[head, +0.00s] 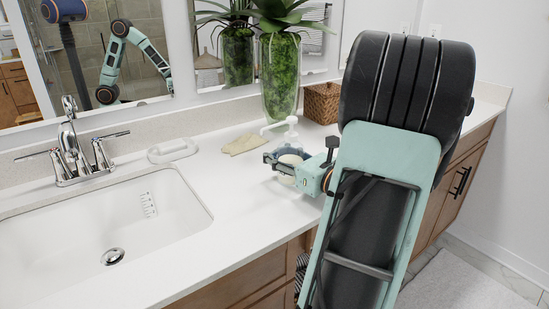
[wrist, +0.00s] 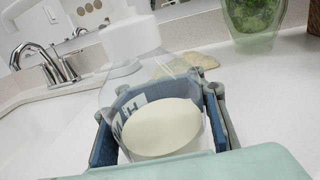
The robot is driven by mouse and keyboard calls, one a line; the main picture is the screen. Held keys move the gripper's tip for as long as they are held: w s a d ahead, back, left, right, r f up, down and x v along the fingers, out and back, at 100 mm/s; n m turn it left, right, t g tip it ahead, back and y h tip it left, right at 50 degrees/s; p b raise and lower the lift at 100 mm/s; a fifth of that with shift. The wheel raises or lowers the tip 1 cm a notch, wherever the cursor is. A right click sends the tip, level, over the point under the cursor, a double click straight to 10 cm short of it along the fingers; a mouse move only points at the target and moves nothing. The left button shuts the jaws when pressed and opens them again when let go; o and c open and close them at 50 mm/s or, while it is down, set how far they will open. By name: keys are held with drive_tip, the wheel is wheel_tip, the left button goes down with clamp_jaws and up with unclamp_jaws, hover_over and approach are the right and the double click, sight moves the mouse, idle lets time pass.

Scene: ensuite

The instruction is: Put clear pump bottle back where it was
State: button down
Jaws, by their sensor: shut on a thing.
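The clear pump bottle (head: 290,127) has a white pump top and stands roughly upright between the fingers of my gripper (head: 287,165), over the counter right of the sink. In the wrist view the bottle (wrist: 135,42) is see-through, with a white collar and dark lettering, and a pale oval shows low in it. The blue fingers of my gripper (wrist: 160,100) are shut on its body from both sides. The fingers hide part of the body in the head view. I cannot tell whether its base touches the counter.
The white counter (head: 215,185) holds a green-filled glass vase (head: 281,80), a woven box (head: 322,102), a beige cloth-like item (head: 242,144) and a white oval dish (head: 173,151). The sink (head: 120,225) and chrome faucet (head: 70,150) are left. Mirrors stand behind. Counter front of the dish is clear.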

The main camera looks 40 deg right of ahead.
sight(291, 157)
drive_tip(key=shift+r, duration=0.15)
drive_tip(key=shift+f, duration=0.25)
drive_tip(key=c, duration=1.1)
unclamp_jaws()
drive_tip(key=shift+r, duration=0.2)
drive_tip(key=shift+s, duration=0.3)
drive_tip(key=s+p, duration=0.2)
drive_tip(key=s, duration=0.9)
drive_tip(key=shift+s+d, duration=0.15)
drive_tip(key=shift+s, duration=0.05)
